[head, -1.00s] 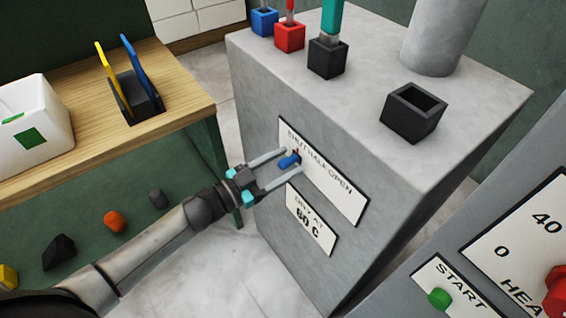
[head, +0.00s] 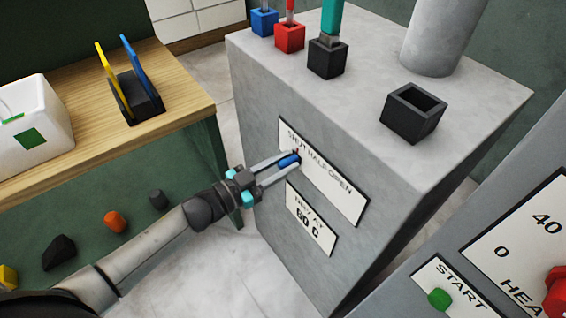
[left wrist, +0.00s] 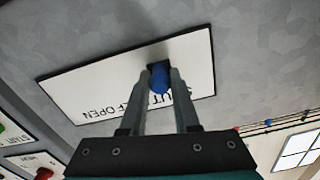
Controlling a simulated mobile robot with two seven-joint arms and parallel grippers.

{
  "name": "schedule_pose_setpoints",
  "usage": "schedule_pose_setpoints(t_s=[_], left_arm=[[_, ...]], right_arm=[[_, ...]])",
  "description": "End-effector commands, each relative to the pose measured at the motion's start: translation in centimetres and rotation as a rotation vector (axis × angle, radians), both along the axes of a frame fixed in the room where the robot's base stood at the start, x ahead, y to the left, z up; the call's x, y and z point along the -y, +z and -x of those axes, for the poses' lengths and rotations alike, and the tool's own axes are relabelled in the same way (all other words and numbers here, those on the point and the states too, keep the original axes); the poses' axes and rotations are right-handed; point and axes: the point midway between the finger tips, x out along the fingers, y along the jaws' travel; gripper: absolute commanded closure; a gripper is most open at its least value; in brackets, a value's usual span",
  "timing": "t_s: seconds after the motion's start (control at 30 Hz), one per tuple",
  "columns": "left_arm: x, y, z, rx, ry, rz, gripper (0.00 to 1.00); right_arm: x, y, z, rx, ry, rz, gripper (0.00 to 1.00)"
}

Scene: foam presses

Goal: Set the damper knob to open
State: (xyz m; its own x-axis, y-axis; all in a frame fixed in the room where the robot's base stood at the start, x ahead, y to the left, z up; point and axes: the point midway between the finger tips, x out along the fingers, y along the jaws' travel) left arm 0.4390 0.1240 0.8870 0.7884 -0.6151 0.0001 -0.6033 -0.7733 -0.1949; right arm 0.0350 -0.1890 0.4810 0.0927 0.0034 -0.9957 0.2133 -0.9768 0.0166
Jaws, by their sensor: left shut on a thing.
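The damper knob (head: 289,160) is small and blue, with a bit of red at its tip, on the front of the grey cabinet (head: 245,110). It sits on a white label plate (head: 338,190) reading SHUT, HALF, OPEN. My left gripper (head: 290,163) is shut on the knob, with one finger on each side. In the left wrist view the blue knob (left wrist: 159,77) shows between the two fingertips, in front of the same plate. The fingers hide part of the lettering, and I cannot tell the knob's exact setting. My right gripper is not in view.
A second plate (head: 311,218) reading 60 C is just below. Several small holders and an empty black socket (head: 414,112) stand on the cabinet top. A panel with a green START button (head: 439,298) is at the right. A wooden bench (head: 180,110) is at the left.

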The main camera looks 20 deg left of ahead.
Motion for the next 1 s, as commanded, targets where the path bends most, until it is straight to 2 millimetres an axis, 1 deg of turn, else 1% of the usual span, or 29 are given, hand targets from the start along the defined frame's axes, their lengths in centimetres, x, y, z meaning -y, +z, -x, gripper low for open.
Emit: schedule_pose_setpoints(t_s=[0.73, 0.87, 0.97, 1.0], left_arm=[[0.1, 0.0, 0.1, -0.001, 0.0, -0.001, 1.0], [1.3, 0.1, 1.0, -0.005, -0.001, 0.003, 1.0], [3.2, 0.3, 2.5, -0.006, -0.001, 0.006, 1.0], [4.1, 0.3, 3.3, -0.008, -0.001, 0.007, 1.0]], right_arm=[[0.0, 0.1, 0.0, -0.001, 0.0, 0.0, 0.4], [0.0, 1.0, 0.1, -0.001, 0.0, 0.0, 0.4], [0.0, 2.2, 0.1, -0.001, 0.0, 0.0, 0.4], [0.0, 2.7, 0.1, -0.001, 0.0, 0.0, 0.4]])
